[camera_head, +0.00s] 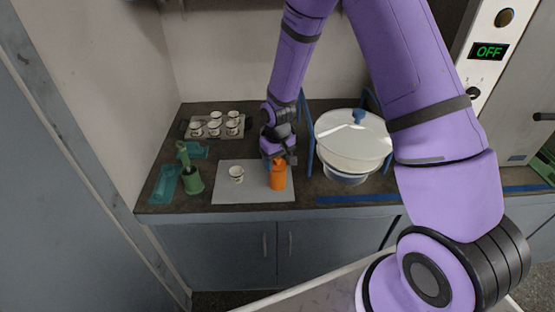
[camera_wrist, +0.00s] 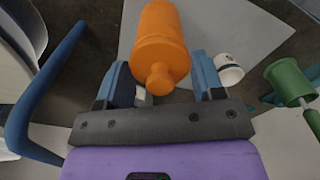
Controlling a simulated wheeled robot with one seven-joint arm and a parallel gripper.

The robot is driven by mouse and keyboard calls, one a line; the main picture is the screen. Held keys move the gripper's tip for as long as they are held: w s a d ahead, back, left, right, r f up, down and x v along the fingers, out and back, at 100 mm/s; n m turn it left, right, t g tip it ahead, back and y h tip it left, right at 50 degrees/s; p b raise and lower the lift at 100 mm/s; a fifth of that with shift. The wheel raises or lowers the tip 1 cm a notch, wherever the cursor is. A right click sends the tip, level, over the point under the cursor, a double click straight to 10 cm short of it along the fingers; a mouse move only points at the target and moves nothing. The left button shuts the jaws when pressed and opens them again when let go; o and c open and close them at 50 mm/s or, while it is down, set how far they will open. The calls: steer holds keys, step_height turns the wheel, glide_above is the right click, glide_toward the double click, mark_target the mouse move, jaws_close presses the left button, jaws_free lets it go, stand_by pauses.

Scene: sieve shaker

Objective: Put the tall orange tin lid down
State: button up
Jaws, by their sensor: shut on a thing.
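The tall orange tin (camera_head: 278,180) stands upright on a pale grey mat (camera_head: 225,196). Its orange lid, with a round knob (camera_wrist: 160,79), shows at the near end of the tin in the wrist view. My gripper (camera_head: 279,161) is at the top of the tin, pointing down. In the wrist view its two blue fingers (camera_wrist: 161,72) lie on either side of the lid and are shut on it. I cannot tell whether the lid rests on the tin or is slightly clear of it. The finger contacts are partly hidden.
A small white cup (camera_head: 236,173) stands left of the tin on the mat. A rack of cups (camera_head: 205,134) is behind. A blue-framed sieve shaker (camera_head: 350,140) stands close on the right. Bare mat lies in front.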

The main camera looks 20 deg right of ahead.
steer(key=shift+f, duration=0.35)
steer(key=o, duration=0.9)
steer(key=shift+r, duration=0.1)
step_height(320, 180, up, 13)
steer(key=s+d+r+m+t, duration=0.1)
steer(key=s+d+r, duration=0.1)
steer(key=s+r, duration=0.5)
steer(key=s+d+r+t, duration=0.2)
steer(key=s+r, duration=0.2)
steer(key=r, duration=0.8)
steer(key=s+d+r, duration=0.1)
steer(key=s+r, duration=0.1)
steer(key=s, duration=0.4)
steer(key=s+d+r+m+t, duration=0.1)
steer(key=s+r, duration=0.2)
steer(key=s, duration=0.3)
steer(key=s+d+r+t, duration=0.1)
steer(key=s+r, duration=0.1)
steer(key=s, duration=0.4)
steer(key=shift+s+r, duration=0.2)
steer(key=shift+r, duration=0.1)
